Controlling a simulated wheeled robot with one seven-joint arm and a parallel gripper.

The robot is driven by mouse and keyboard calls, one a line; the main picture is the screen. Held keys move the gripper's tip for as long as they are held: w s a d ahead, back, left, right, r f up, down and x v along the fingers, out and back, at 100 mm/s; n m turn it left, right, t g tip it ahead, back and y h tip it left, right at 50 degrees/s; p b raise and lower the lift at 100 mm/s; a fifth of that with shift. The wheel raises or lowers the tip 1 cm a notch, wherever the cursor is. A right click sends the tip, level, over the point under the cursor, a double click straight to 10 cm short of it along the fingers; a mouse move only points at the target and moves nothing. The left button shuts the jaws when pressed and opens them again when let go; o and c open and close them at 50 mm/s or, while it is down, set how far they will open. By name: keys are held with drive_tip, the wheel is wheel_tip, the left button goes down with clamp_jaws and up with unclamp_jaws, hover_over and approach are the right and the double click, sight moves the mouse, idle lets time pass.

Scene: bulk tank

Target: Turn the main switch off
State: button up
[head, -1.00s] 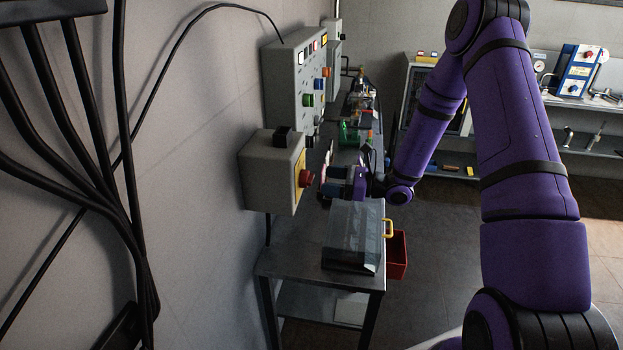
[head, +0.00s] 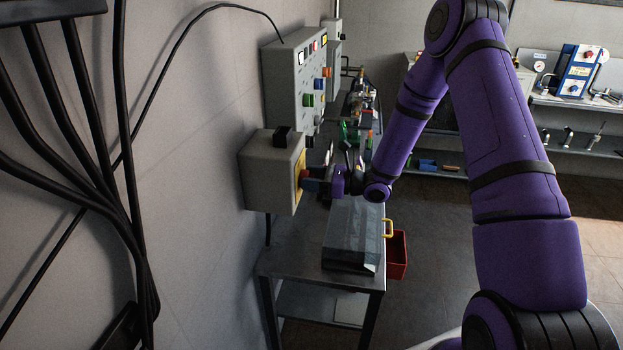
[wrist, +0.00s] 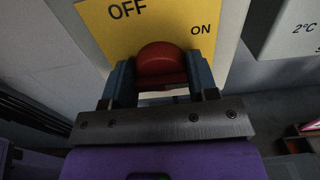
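The main switch is a grey box (head: 262,172) on the left wall, with a yellow plate and a red rotary knob. In the wrist view the knob (wrist: 161,62) stands in front of the yellow plate (wrist: 150,22), with OFF printed at upper left and ON at right. My gripper (head: 313,186) is at the front of the box. Its two blue-grey fingers (wrist: 161,80) are on either side of the knob and appear closed against it. The knob's pointer direction cannot be read; the fingers hide its sides.
A grey control panel (head: 292,85) with coloured buttons hangs on the wall behind the switch. Black cables (head: 100,190) run down the wall at left. Floor at right is open.

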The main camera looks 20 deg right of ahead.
drive_tip(key=shift+n, duration=0.3)
drive_tip(key=n, duration=0.4)
drive_tip(key=shift+s, duration=0.1)
drive_tip(key=n, duration=0.4)
drive_tip(key=shift+s+f+n, duration=0.1)
drive_tip(key=shift+n, duration=0.3)
drive_tip(key=n, duration=0.4)
drive_tip(key=shift+a+f+n, duration=0.1)
drive_tip(key=shift+n, duration=0.2)
drive_tip(key=shift+f+n, duration=0.1)
drive_tip(key=shift+n, duration=1.8)
drive_tip(key=o, duration=0.9)
